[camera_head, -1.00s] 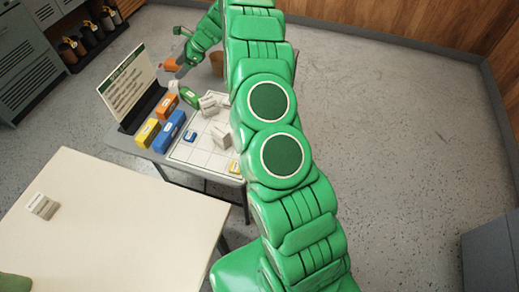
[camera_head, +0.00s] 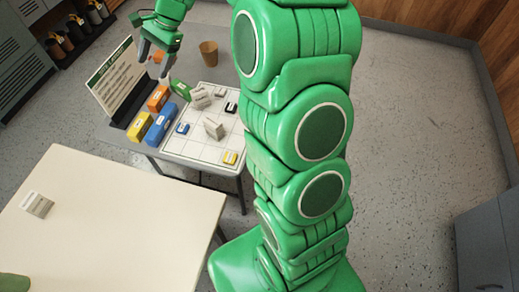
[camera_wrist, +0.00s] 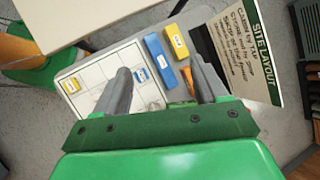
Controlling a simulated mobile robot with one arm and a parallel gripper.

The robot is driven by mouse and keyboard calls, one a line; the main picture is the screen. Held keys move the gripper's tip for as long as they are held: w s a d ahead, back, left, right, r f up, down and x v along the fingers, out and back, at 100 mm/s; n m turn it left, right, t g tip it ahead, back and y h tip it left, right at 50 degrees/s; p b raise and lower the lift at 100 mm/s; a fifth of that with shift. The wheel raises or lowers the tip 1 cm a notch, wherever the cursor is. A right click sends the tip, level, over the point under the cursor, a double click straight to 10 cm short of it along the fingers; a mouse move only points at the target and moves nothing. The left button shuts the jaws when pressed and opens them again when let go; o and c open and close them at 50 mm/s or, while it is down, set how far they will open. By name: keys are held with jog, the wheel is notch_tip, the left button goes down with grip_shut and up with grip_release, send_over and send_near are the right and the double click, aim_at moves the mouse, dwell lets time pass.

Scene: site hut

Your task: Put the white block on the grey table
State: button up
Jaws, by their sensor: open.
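The grey table (camera_head: 115,131) stands beyond a cream table, with a white grid sheet (camera_head: 203,152) on it. A whitish block (camera_head: 213,128) stands tilted to the view on the sheet, and another whitish block (camera_head: 201,97) sits at its far edge. A third block, white and grey (camera_head: 37,204), lies alone on the cream table. I cannot tell which one the task names. My gripper (camera_head: 152,58) is open above the far left part of the grey table. In the wrist view its spread fingers (camera_wrist: 160,70) have the blue and yellow blocks beyond them.
Blue (camera_head: 161,125), yellow (camera_head: 140,127), orange (camera_head: 158,98) and green (camera_head: 181,89) blocks line the sheet's left side beside a sign (camera_head: 112,78). A brown cup (camera_head: 209,53) stands behind. The cream table (camera_head: 120,225) is mostly clear.

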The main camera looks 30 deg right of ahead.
jog(key=s+d+r+n+g+h, duration=0.1)
jog(key=s+r+n, duration=0.15)
jog(key=s, duration=0.65)
jog(key=s+d+r+n+h, duration=0.1)
jog(key=s+r+n+h, duration=0.15)
jog(key=s, duration=0.65)
jog(key=s+d+n+h, duration=0.1)
jog(key=s+d+n, duration=0.2)
jog(key=s, duration=0.8)
jog(key=s+d+f+n+h, duration=0.1)
jog(key=s+d+n+h, duration=0.1)
jog(key=s, duration=1)
jog(key=d+n, duration=0.1)
jog(key=d, duration=0.1)
jog(key=shift+s+d+n+g, duration=0.2)
jog(key=shift+d+n+g, duration=0.1)
jog(key=shift+d, duration=0.1)
